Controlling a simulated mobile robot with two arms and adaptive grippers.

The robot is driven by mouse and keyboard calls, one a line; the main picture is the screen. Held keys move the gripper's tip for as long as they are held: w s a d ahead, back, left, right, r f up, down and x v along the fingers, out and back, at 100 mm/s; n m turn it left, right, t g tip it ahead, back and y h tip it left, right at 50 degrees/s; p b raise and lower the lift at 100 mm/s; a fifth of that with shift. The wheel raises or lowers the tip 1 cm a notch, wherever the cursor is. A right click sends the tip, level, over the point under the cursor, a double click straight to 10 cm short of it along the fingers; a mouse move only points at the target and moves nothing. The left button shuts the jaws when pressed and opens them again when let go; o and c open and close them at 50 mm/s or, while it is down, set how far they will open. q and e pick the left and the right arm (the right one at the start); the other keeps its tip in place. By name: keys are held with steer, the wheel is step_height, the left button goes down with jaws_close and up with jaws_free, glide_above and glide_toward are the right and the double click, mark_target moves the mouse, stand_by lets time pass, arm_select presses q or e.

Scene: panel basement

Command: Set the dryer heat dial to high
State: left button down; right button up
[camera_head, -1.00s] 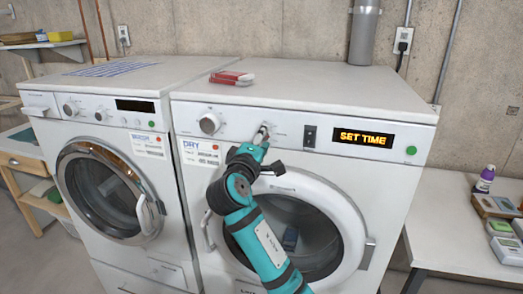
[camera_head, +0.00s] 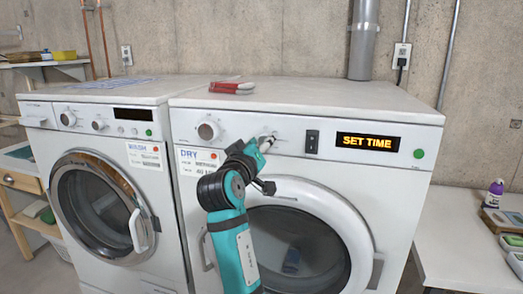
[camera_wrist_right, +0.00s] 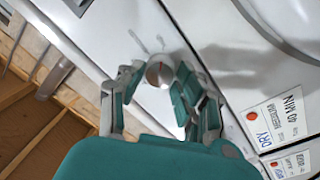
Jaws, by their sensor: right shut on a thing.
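I cannot read the dial's setting. My left gripper is not in view.
A washer (camera_head: 95,135) stands left of the dryer. A black switch (camera_head: 312,141) and a green button (camera_head: 419,154) are on the dryer panel. A red and white item (camera_head: 232,88) lies on the dryer top. A side table (camera_head: 460,235) stands at right.

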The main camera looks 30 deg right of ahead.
steer(key=shift+f, duration=0.2)
stand_by(0.3)
steer(key=o, duration=1.1)
steer(key=shift+o, duration=0.2)
steer(key=shift+r, duration=0.1)
steer(key=shift+r, duration=0.25)
step_height(320, 180, up, 10)
steer(key=shift+f, duration=0.25)
steer(key=shift+a+f, duration=0.1)
steer(key=shift+f, duration=0.05)
